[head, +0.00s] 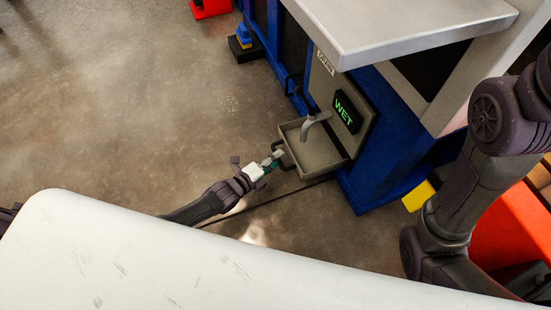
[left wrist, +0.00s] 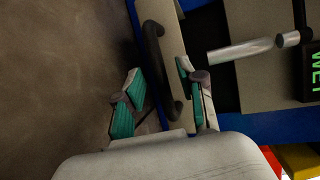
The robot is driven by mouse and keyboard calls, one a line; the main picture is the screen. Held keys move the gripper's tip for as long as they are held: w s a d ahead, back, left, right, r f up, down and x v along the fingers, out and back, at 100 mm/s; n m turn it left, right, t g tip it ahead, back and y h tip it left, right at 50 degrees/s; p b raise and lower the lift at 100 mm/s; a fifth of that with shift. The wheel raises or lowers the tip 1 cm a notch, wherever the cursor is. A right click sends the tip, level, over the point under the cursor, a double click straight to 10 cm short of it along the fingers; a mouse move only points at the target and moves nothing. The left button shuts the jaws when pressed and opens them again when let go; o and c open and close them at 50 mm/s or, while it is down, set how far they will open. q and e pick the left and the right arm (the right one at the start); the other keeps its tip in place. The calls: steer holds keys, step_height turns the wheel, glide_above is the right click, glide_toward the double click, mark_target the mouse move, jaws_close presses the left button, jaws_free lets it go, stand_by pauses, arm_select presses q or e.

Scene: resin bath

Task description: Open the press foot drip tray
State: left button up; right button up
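The drip tray (head: 313,158) is a grey, shallow open box that stands out from the foot of the blue press, under a metal spout (head: 314,121). Its inside shows from above. In the left wrist view, a dark bar handle (left wrist: 156,55) is on the tray's pale front (left wrist: 170,30). My left gripper (head: 275,159) is at the tray's front. In the left wrist view, its green-padded fingers (left wrist: 158,73) are apart, with the handle between them; I cannot tell whether they touch it. My right gripper is out of view.
A panel (head: 343,110) with a green "WET" sign is above the tray. A grey tabletop (head: 400,22) overhangs the press. Yellow (head: 418,196) and red (head: 505,235) objects are at the right. Bare floor (head: 130,100) lies open to the left.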

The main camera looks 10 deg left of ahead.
arm_select(q)
steer(key=v, duration=1.2)
stand_by(0.4)
